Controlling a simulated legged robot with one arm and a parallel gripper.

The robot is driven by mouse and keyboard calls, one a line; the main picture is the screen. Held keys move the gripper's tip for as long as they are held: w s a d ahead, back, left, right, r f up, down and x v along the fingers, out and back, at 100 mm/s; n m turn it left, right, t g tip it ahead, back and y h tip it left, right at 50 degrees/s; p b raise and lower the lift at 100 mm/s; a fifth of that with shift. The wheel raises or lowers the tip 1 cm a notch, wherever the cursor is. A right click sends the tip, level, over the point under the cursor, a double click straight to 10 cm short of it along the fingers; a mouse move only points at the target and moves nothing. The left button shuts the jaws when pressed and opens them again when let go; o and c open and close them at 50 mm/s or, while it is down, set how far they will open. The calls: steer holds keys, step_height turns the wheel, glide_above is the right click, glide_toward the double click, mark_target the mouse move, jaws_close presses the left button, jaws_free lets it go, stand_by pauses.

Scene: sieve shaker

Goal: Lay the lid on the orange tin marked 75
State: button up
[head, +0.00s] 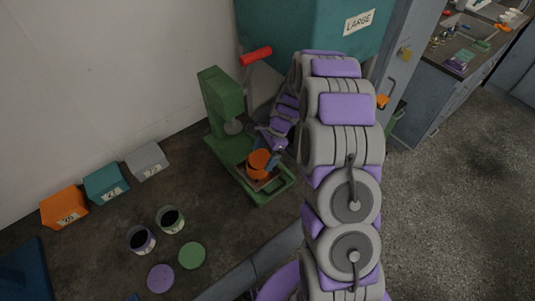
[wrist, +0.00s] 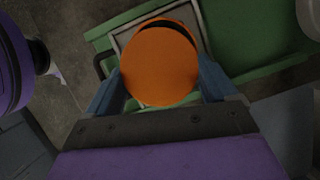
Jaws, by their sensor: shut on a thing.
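The orange lid (wrist: 158,66) is a flat disc between the two blue fingers of my gripper (wrist: 160,88) in the wrist view. My gripper is shut on it. The orange tin (wrist: 180,23) shows as a rim and a dark crescent behind the lid, which covers most of it and sits off-centre from it. In the head view the tin (head: 256,173) stands on the tray of the green machine, with my gripper (head: 270,150) right over it. I cannot tell whether lid and tin touch. The 75 mark is not readable.
Orange (head: 64,208), teal (head: 106,184) and grey (head: 147,160) bins line the wall.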

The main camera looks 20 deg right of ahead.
mark_target(263, 157)
steer(key=o, duration=1)
steer(key=shift+s+a+f, duration=0.3)
steer(key=shift+s+f, duration=0.1)
steer(key=shift+s, duration=0.05)
steer(key=shift+o, duration=0.6)
steer(key=shift+a, duration=0.15)
steer(key=shift+o, duration=0.4)
steer(key=shift+w+a, duration=0.3)
steer(key=shift+a, duration=0.2)
steer(key=shift+w+d+r, duration=0.1)
steer(key=shift+d+r, duration=0.3)
steer(key=shift+r, duration=0.05)
steer(key=r, duration=0.1)
steer(key=d+r, duration=0.1)
steer(key=d+r+p, duration=0.1)
steer(key=shift+w+d+r, duration=0.15)
steer(key=shift+w+d, duration=0.1)
steer(key=a+p+v, duration=0.1)
steer(key=v, duration=0.5)
steer(key=shift+r, duration=0.6)
